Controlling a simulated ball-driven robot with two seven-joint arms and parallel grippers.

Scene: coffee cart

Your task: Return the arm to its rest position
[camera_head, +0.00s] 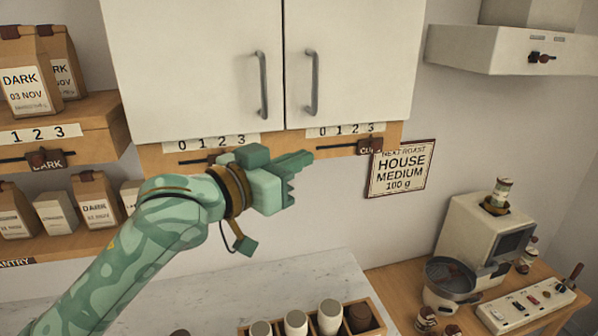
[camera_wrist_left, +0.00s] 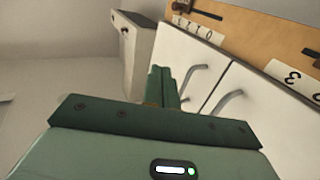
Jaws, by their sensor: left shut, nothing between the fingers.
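My left arm (camera_head: 150,235) comes in from the lower left in the head view, painted in green patches. My left gripper (camera_head: 305,160) is shut and empty, in front of the lower edge of the white wall cabinet (camera_head: 200,70), and points right. In the left wrist view the shut fingers (camera_wrist_left: 163,88) show in front of the cabinet doors (camera_wrist_left: 190,65), which look tilted there. The cabinet doors are closed. My right gripper is in neither view.
Shelves with coffee bags (camera_head: 30,75) stand at the left. Below are a marble counter (camera_head: 300,275) and a wooden tray of jars (camera_head: 380,310). A white machine (camera_head: 485,235), a pan (camera_head: 450,275) and a switch panel (camera_head: 525,305) stand at the right. A sign (camera_head: 400,168) hangs on the wall.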

